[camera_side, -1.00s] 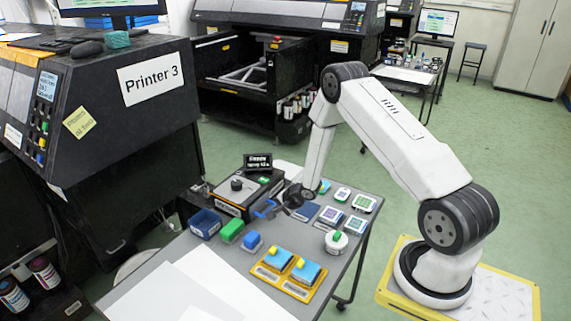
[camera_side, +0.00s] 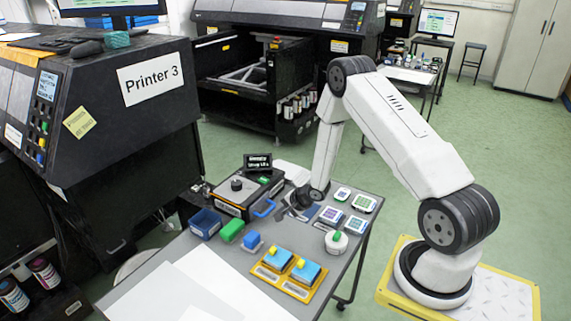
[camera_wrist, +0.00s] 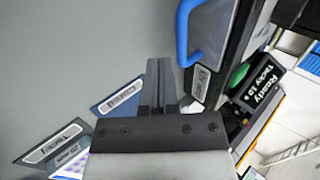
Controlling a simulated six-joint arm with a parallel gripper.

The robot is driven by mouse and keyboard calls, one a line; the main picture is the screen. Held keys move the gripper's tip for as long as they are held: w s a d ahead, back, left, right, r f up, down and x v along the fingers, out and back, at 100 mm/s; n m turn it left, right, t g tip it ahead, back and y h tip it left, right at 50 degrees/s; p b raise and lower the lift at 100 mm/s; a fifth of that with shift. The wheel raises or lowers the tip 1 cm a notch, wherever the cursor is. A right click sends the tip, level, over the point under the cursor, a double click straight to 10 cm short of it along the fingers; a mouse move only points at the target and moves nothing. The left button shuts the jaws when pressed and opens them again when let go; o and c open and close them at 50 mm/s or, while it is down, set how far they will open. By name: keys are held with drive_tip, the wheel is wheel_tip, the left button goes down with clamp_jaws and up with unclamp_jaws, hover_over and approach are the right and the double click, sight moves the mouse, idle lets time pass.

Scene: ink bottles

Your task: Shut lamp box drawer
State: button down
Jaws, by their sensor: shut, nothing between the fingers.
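The lamp box (camera_side: 232,202) is a low dark-topped box with a round knob, near the back left of the grey table. Its drawer has a blue loop handle (camera_side: 264,208) on the side facing my gripper. The blue handle also shows large at the top of the wrist view (camera_wrist: 184,40), in front of a pale front face. How far the drawer stands out is hard to tell. My gripper (camera_side: 281,214) is shut and empty, low over the table to the right of the handle and apart from it. Its closed fingers show in the wrist view (camera_wrist: 160,70).
A small display (camera_side: 258,162) stands behind the box. A blue bin (camera_side: 205,224), a green block (camera_side: 232,231) and a blue block (camera_side: 252,242) are in front. A yellow tray (camera_side: 265,273) lies nearer.

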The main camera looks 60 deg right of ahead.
drive_tip(key=v, duration=1)
drive_tip(key=shift+s, duration=0.55)
drive_tip(key=shift+r, duration=0.15)
drive_tip(key=s+a+r+n+g, duration=0.2)
drive_tip(key=s+a+r+n, duration=0.2)
drive_tip(key=a+n, duration=0.5)
drive_tip(key=s+a+r+n+g, duration=0.3)
drive_tip(key=s+a+r+n, duration=0.1)
drive_tip(key=a+r+n, duration=0.4)
drive_tip(key=shift+a+r+n, duration=0.4)
drive_tip(key=shift+a+r, duration=0.3)
drive_tip(key=shift+a, duration=0.5)
